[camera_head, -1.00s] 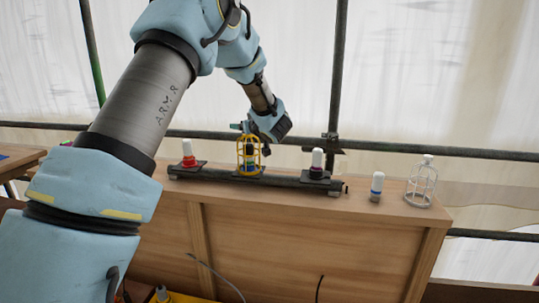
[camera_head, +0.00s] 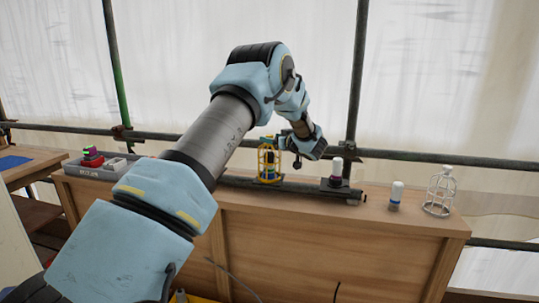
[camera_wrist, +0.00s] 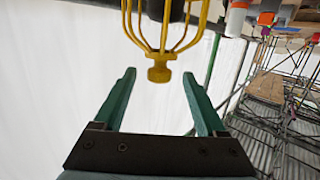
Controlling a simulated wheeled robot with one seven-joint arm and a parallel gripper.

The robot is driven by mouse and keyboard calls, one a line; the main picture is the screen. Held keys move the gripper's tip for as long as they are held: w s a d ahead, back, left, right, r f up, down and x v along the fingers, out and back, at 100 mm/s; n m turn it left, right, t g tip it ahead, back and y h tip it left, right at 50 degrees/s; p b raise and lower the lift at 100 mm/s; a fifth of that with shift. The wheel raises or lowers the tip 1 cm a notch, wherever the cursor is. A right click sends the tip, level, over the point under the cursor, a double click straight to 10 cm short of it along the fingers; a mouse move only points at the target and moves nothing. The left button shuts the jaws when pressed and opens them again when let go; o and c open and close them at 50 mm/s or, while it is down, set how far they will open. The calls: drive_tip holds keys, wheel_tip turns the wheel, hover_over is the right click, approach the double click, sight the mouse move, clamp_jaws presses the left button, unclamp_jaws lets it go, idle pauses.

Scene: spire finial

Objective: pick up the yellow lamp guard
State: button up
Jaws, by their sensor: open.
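The yellow lamp guard (camera_head: 260,162) is a wire cage standing upright on the dark rail, around a lamp with dark, blue and green parts. In the wrist view the guard (camera_wrist: 139,30) hangs in from the top edge, its yellow knob (camera_wrist: 158,74) pointing down the picture. My gripper (camera_wrist: 159,76) is open, its two green fingers apart. The knob appears between the fingertips, with a gap on each side; I cannot tell its depth relative to them. In the head view my gripper (camera_head: 283,141) is beside the guard's top, on its right. Nothing is held.
The dark rail (camera_head: 230,182) lies on a wooden bench (camera_head: 300,240). A white-topped lamp (camera_head: 336,168) stands on it to the right. A grey tray (camera_head: 85,171) is at left. Scaffold tubes run behind.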

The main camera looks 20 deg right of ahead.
drive_tip(key=shift+p+x, duration=0.3)
drive_tip(key=shift+x, duration=1)
drive_tip(key=shift+c, duration=0.4)
clamp_jaws()
